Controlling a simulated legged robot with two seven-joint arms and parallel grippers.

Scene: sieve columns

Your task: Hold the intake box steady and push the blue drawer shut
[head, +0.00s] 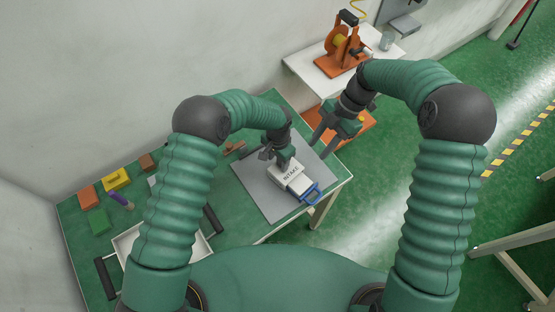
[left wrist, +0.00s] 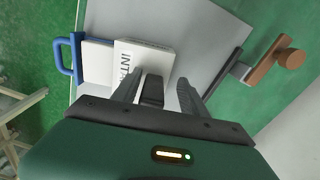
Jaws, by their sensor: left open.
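The white intake box (head: 289,178) lies on a grey mat on the green table, with its dark lettering showing in the head view. It also shows in the left wrist view (left wrist: 143,60). The blue drawer (head: 311,192) sticks out of the box's right end, and its blue handle (left wrist: 65,55) shows at the left in the left wrist view. My left gripper (left wrist: 157,88) is open, with its fingers at the near edge of the box; I cannot tell if they touch it. My right gripper (head: 320,142) is raised beyond the box, its fingers apart, empty.
The grey mat (head: 252,183) lies under the box. A brown wooden piece (left wrist: 272,65) and a dark bar lie beside it. A white tray (head: 125,244) and several coloured blocks stand at the left. A white side table (head: 312,72) with an orange machine is behind.

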